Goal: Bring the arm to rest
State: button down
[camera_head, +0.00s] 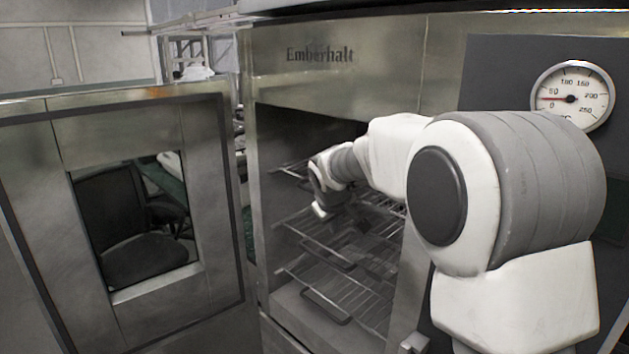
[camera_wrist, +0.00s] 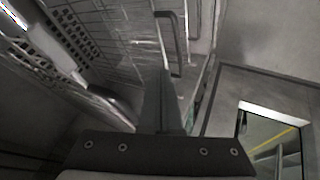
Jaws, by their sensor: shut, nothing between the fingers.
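My white and grey arm reaches from the right into the open oven (camera_head: 335,85) marked "Emberhalt". My gripper (camera_head: 322,212) is at the mouth of the oven, in front of the wire racks (camera_head: 335,230), and looks small and partly dark there. In the wrist view my gripper (camera_wrist: 163,80) shows as a dark bar with its fingers together and nothing between them. I cannot tell whether it touches a rack.
The oven door (camera_head: 215,215) stands wide open on the left, with a window showing dark chairs behind. It also shows in the wrist view (camera_wrist: 225,95). A round dial gauge (camera_head: 571,97) is on the panel at the right. Oven walls and racks surround my gripper closely.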

jog(key=s+d+r+m+g, duration=0.1)
jog(key=s+d+r+m, duration=0.2)
jog(key=s, duration=0.7)
jog(key=s+d+r+m, duration=0.1)
jog(key=s+d+r, duration=0.35)
jog(key=s, duration=0.55)
jog(key=s+f+m, duration=0.1)
jog(key=s+f, duration=0.1)
jog(key=s, duration=0.6)
jog(key=s+d+f+m+y, duration=0.1)
jog(key=s+f, duration=0.2)
jog(key=s, duration=0.6)
jog(key=shift+d+g, duration=0.3)
jog(key=shift+s+d+m, duration=0.1)
jog(key=shift+d+m, duration=0.05)
jog(key=shift+m, duration=0.15)
